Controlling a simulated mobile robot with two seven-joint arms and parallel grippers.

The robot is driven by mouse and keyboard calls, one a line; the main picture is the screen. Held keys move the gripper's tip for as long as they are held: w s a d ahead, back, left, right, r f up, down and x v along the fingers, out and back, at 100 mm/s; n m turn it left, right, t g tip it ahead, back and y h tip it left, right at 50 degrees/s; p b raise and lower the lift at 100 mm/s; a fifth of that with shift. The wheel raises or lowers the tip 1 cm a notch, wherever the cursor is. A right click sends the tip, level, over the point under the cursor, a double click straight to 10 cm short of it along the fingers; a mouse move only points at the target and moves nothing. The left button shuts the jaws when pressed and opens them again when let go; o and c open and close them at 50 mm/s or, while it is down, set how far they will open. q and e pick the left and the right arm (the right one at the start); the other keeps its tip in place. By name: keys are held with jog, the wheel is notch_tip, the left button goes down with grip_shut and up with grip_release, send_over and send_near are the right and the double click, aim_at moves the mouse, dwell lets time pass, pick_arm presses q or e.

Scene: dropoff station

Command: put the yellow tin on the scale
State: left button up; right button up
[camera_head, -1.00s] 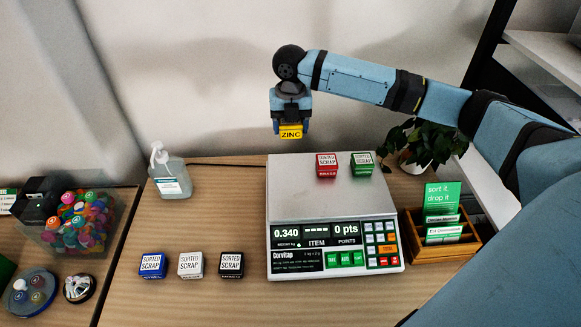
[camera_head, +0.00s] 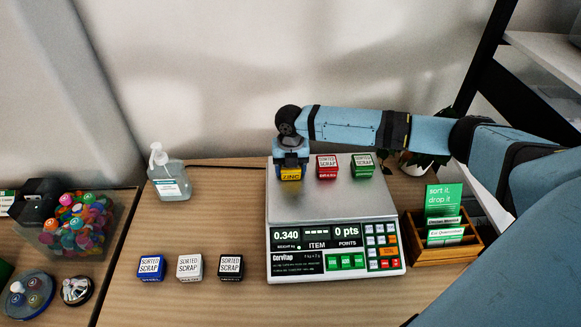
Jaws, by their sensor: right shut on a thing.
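The yellow tin (camera_head: 291,175), with a dark label on its front, is held in my right gripper (camera_head: 291,165). The gripper is shut on it over the back left of the scale plate. I cannot tell whether the tin touches the plate. The scale (camera_head: 312,209) has a silver plate and a display reading 0.340. A red tin (camera_head: 327,166) and a green tin (camera_head: 362,165) stand on the plate to the right of the yellow tin. My left gripper is not in view.
A blue tin (camera_head: 151,267), a white tin (camera_head: 190,266) and a black tin (camera_head: 231,267) stand on the table left of the scale. A sanitizer bottle (camera_head: 171,180) stands behind them. A wooden card holder (camera_head: 468,249) is right of the scale.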

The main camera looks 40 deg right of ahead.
jog(key=o, duration=1.1)
notch_tip(320, 180, up, 12)
jog(key=shift+r, duration=0.1)
dwell(0.4)
